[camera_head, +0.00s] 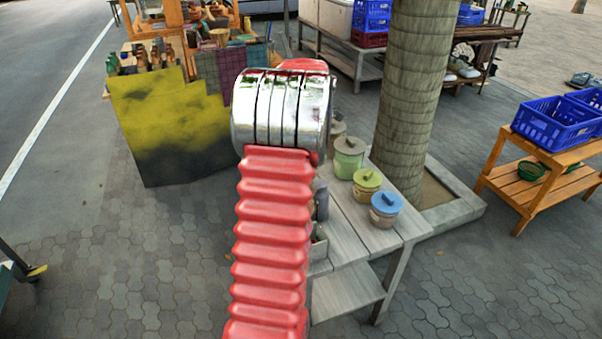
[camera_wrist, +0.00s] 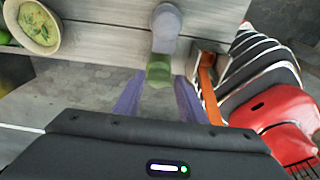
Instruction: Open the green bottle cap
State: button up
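In the wrist view, a small green piece (camera_wrist: 158,72), which may be the green cap, sits just beyond and between the fingertips of my gripper (camera_wrist: 158,88). A grey-purple rounded object (camera_wrist: 165,27), possibly the bottle, is in line with it. The two purple fingers are spread apart with a gap between them. I cannot tell whether either finger touches the green piece. In the head view my red arm hides the gripper. A grey upright object (camera_head: 320,200) shows partly at the arm's right edge, on the grey table (camera_head: 378,240).
A bowl of green food (camera_wrist: 40,27) is at the wrist view's upper left. A tree trunk (camera_head: 414,90) rises behind the table.

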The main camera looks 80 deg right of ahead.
jog(key=shift+r, duration=0.1)
notch_tip(320, 180, up, 13)
jog(key=s+d, duration=0.1)
jog(key=s, duration=0.1)
jog(key=shift+d+r, duration=0.15)
dwell(0.4)
jog(key=shift+s, duration=0.1)
dwell(0.5)
